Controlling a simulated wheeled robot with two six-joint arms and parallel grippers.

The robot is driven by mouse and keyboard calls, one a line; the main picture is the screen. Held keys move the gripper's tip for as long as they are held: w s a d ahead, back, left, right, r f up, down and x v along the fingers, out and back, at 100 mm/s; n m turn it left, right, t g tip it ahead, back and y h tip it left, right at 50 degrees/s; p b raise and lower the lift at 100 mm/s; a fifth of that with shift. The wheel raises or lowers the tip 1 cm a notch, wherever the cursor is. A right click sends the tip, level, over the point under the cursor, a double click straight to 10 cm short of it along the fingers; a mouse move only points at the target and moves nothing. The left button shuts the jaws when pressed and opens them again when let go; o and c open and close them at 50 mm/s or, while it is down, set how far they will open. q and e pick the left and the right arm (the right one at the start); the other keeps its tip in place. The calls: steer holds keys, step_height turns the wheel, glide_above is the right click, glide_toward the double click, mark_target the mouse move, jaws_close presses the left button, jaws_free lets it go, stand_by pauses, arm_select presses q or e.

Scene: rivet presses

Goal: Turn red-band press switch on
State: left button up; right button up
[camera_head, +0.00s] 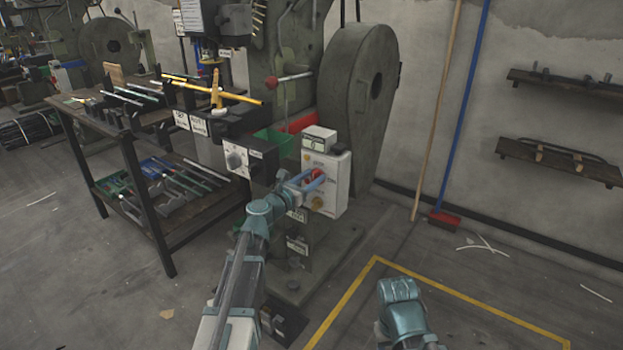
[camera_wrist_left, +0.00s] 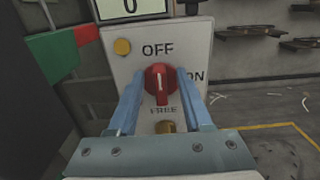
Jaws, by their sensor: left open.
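The switch box (camera_head: 338,193) is a pale panel on the front of the green press (camera_head: 300,55), which has a red band (camera_head: 303,122). In the left wrist view, the red rotary switch (camera_wrist_left: 160,82) sits on the panel (camera_wrist_left: 205,35) with OFF above, ON to the right and FREE below. Its grip stands upright with a white mark; which end points cannot be told. My left gripper (camera_head: 311,180) is open, its blue fingers on either side of the red switch; contact cannot be made out. My right arm shows at the bottom, its fingers out of view.
A second box with a dial (camera_head: 236,160) stands just left. A workbench with tools (camera_head: 130,120) is at left. A large flywheel (camera_head: 355,100) rises behind the box. A broom (camera_head: 446,219) leans on the wall.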

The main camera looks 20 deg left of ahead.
arm_select(q)
jaws_close()
stand_by(0.5)
steer(key=m, duration=0.4)
steer(key=shift+s+d+f+m, duration=0.1)
steer(key=shift+d+m, duration=0.15)
steer(key=shift+m, duration=0.05)
steer(key=shift+s+d+f+m+b, duration=0.1)
steer(key=shift+f+m+b, duration=0.1)
steer(key=shift+m, duration=2)
steer(key=shift+s+d+f+m+b, duration=0.15)
steer(key=shift+f+m+b, duration=0.1)
steer(key=shift+m, duration=1.95)
steer(key=shift+w+d+f+m+b, duration=0.1)
steer(key=shift+f+m+b, duration=0.1)
steer(key=shift+m, duration=2)
